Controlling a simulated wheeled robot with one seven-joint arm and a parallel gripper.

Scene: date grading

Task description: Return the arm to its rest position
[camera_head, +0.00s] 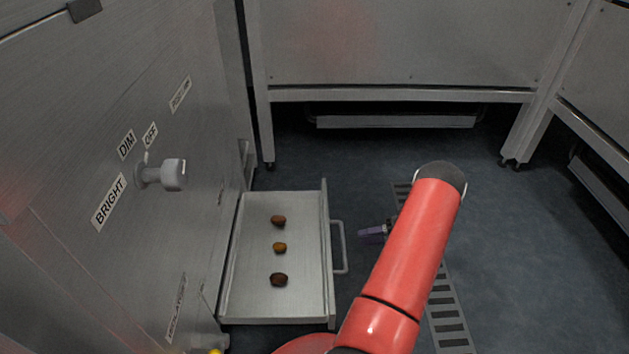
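My red arm (408,255) rises from the bottom of the head view and leans up to the right, ending in a dark grey rounded joint (443,174). Most of my gripper is hidden behind the arm. Only a small purple tip (372,231), which looks like part of my gripper, shows to the left of the arm, right of the drawer handle. It appears apart from the handle. I cannot see whether the fingers are open or shut, or whether they hold anything.
A pulled-out metal drawer (247,303) with a bar handle (341,247) holds three brown dates (279,247) in a row. A grey knob (172,174) with BRIGHT, DIM and OFF labels juts from the left panel. Metal benches (400,96) stand behind. A floor grate (446,310) runs beneath the arm.

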